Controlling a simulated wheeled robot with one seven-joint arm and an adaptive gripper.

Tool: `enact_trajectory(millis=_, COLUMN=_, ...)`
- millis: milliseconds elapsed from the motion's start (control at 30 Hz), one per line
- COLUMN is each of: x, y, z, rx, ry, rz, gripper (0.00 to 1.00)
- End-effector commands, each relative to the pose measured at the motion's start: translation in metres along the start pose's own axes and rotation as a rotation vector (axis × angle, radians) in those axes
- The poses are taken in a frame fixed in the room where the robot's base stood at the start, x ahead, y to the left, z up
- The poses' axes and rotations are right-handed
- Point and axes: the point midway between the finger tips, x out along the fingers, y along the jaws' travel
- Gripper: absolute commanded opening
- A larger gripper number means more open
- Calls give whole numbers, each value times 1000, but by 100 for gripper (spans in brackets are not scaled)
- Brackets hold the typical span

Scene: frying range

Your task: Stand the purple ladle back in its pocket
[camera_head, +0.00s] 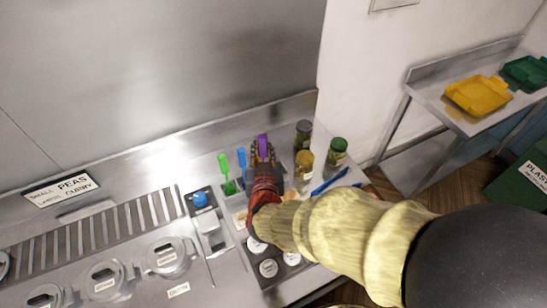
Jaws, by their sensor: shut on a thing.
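The purple ladle (263,141) shows as a short upright purple piece between the fingertips of my gripper (262,152). My gripper is shut on it, above the counter near the back wall. The rest of the ladle is hidden behind my gripper and arm. A green ladle (224,165) and a blue one (241,158) stand upright just left of my gripper. The pocket for the purple ladle cannot be made out; my gripper covers that area.
Several jars stand right of my gripper, including a green-lidded one (338,148) and a yellowish one (304,163). A blue utensil (330,181) lies near the right edge. Lidded pots (172,257) and a slatted rack (95,243) fill the left. A side table holds a yellow tray (478,95).

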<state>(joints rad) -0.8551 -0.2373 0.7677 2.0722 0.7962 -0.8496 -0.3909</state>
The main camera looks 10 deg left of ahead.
Motion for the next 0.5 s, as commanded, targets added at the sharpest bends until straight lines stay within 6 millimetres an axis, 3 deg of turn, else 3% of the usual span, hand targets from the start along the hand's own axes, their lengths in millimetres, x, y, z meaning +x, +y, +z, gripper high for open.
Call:
enact_trajectory(millis=367, x=85, y=36, z=16, rx=0, ry=-4, rz=6, gripper=0)
enact_trajectory(millis=500, x=109, y=43, z=36, rx=-1, ry=-4, rz=4, gripper=0)
